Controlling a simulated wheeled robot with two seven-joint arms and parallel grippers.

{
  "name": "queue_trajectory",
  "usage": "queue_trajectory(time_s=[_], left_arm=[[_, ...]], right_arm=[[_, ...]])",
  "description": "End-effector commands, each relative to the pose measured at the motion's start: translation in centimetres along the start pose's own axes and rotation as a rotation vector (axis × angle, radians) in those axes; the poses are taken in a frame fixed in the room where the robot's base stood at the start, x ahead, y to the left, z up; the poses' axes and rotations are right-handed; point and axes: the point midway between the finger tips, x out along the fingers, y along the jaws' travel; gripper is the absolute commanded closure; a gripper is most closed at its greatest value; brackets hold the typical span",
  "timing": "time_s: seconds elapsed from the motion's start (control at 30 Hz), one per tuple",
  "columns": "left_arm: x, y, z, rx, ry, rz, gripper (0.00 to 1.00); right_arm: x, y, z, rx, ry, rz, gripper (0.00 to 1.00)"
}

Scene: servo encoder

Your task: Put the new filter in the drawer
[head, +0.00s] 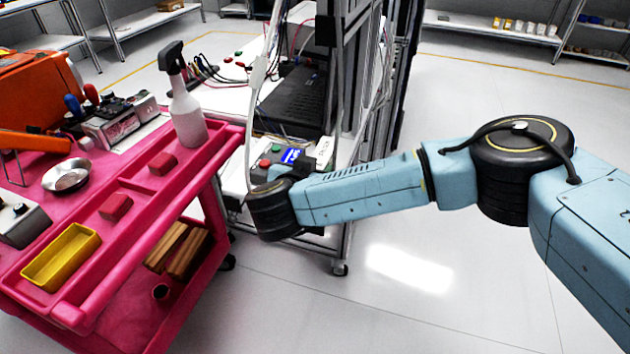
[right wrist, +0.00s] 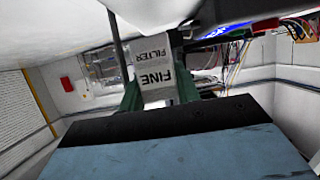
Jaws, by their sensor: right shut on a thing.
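The filter (right wrist: 157,75) is a white box with the dark words "FINE FILTER", upside down in the right wrist view. My right gripper (right wrist: 158,90) is shut on it, with a green finger on each side. In the head view my right arm reaches in from the right. Its dark wrist joint is in front of the workbench, and the gripper is mostly hidden there. I cannot clearly make out a drawer in either view. My left gripper is not in view.
A pink cart (head: 215,150) stands at the left with a spray bottle (head: 187,112), a yellow bin (head: 62,255) and a metal bowl (head: 67,176). A wheeled metal frame (head: 347,235) stands beyond my wrist. The floor to the right is clear.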

Motion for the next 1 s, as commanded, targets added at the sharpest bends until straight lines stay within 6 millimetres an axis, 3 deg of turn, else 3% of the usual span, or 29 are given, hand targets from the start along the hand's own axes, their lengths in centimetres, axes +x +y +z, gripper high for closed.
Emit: queue_trajectory(time_s=[0.2, 0.67, 0.7, 0.87, 1.0], left_arm=[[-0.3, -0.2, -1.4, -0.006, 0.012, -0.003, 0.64], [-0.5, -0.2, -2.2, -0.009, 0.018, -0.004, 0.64], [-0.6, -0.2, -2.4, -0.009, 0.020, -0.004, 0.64], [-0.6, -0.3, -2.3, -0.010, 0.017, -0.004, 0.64], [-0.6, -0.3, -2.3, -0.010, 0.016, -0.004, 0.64]], right_arm=[[1.1, 0.1, 2.8, -0.001, 0.000, 0.002, 0.91], [1.2, 0.0, 3.0, -0.001, 0.000, 0.000, 0.91], [1.2, 0.0, 3.0, -0.001, 0.000, 0.000, 0.66], [1.2, 0.0, 3.0, -0.001, -0.001, 0.000, 0.46], [1.2, 0.0, 3.0, -0.001, -0.001, 0.000, 0.46]])
